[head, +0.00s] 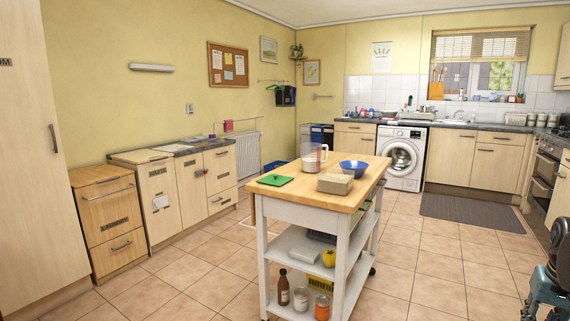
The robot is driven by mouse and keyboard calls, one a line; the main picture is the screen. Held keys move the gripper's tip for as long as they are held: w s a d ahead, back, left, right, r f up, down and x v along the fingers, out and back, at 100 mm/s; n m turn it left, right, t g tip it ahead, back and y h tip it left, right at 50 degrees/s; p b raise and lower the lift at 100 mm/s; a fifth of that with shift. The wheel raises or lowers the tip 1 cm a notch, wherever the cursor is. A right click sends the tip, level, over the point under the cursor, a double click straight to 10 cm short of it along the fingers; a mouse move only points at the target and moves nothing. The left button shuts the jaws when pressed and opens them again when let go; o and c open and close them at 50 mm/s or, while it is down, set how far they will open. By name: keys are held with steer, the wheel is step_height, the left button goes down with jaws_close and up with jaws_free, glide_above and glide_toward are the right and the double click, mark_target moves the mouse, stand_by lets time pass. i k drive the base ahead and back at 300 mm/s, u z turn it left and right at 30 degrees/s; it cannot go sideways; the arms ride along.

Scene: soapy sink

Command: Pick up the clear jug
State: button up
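The clear jug (314,158) stands upright on the wooden top of a white kitchen trolley (301,196), near its far left part. It is see-through, with reddish marks on its side and a handle. A blue bowl (347,164) is to its right and a beige box (335,184) is in front of it. Part of my arm, with what looks like my gripper (540,308), shows at the lower right edge, partly cut off. It is well apart from the trolley and the jug. I cannot tell whether its fingers are open or shut.
A green board with a small dark item (274,180) lies at the trolley's left end. Lower shelves hold a brown bottle (283,288), cans and a yellow item (329,257). Tiled floor (425,265) is clear right of the trolley. Cabinets, a washing machine (401,157) and sink counter line the walls.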

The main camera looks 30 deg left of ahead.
mark_target(311, 152)
steer(key=u, duration=1.1)
